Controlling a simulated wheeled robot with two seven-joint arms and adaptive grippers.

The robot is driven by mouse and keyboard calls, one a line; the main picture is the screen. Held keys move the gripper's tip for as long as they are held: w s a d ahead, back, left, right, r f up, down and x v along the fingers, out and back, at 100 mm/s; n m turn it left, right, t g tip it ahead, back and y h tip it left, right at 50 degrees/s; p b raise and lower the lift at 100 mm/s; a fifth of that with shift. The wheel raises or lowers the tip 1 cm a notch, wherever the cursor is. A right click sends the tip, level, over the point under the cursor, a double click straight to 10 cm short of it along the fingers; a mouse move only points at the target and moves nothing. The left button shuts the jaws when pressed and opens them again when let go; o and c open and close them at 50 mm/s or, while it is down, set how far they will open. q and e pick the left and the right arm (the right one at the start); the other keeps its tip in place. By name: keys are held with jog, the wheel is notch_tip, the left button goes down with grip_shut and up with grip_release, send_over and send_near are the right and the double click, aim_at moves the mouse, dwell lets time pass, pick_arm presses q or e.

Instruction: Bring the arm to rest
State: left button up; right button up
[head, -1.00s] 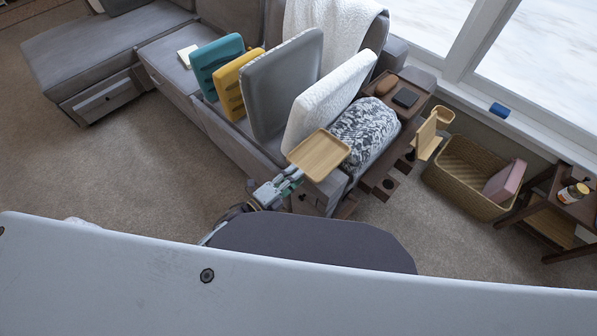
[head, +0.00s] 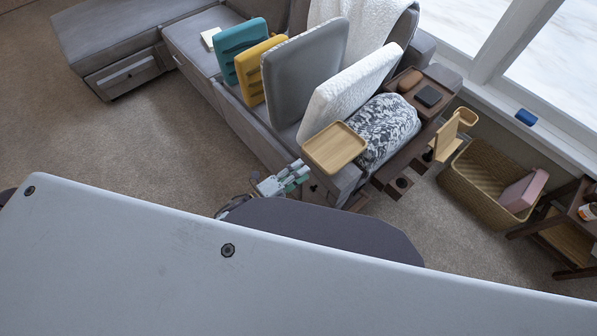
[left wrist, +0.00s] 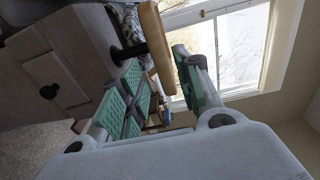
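My left gripper (head: 290,178) shows in the head view just past the dark rounded top of my own base, low beside the near end of the sofa. In the left wrist view its two green-padded fingers (left wrist: 165,90) stand apart with nothing held between them. A square wooden tray (head: 335,147) sits at the sofa's near arm, up and to the right of the gripper in the head view. Its edge and a dark post beneath it show close to the fingers in the left wrist view (left wrist: 157,48); I cannot tell whether they touch. My right gripper is not in view.
The grey sofa (head: 205,40) carries a teal panel (head: 243,54), a yellow panel (head: 259,70) and cushions. A wicker basket (head: 480,195) and a dark side table (head: 570,235) stand at the right. Open carpet (head: 130,140) lies at the left.

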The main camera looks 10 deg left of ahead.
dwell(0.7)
pick_arm(q)
jog(key=s+a+f+n+g+y+p, duration=0.1)
jog(key=s+a+f+n+g+y, duration=0.2)
jog(key=a+f+n, duration=0.75)
jog(key=s+a+f+n+g+y+p, duration=0.15)
jog(key=a+f+y, duration=0.35)
jog(key=f, duration=1.2)
jog(key=s+a+f+n+g+y, duration=0.1)
jog(key=s+a+f+n+g, duration=0.1)
jog(key=s+f, duration=0.3)
jog(key=s+a+f+n+g+y+p, duration=0.1)
jog(key=s+a+f+n+g, duration=0.2)
jog(key=s, duration=1)
jog(key=s+a+f+n+g+y, duration=0.1)
jog(key=s+a+f+n+g, duration=0.1)
jog(key=s+f+n, duration=0.4)
jog(key=s+f+g, duration=0.1)
jog(key=s+f, duration=0.1)
jog(key=s, duration=0.2)
jog(key=shift+a+f+y, duration=0.2)
jog(key=shift+f+y, duration=0.2)
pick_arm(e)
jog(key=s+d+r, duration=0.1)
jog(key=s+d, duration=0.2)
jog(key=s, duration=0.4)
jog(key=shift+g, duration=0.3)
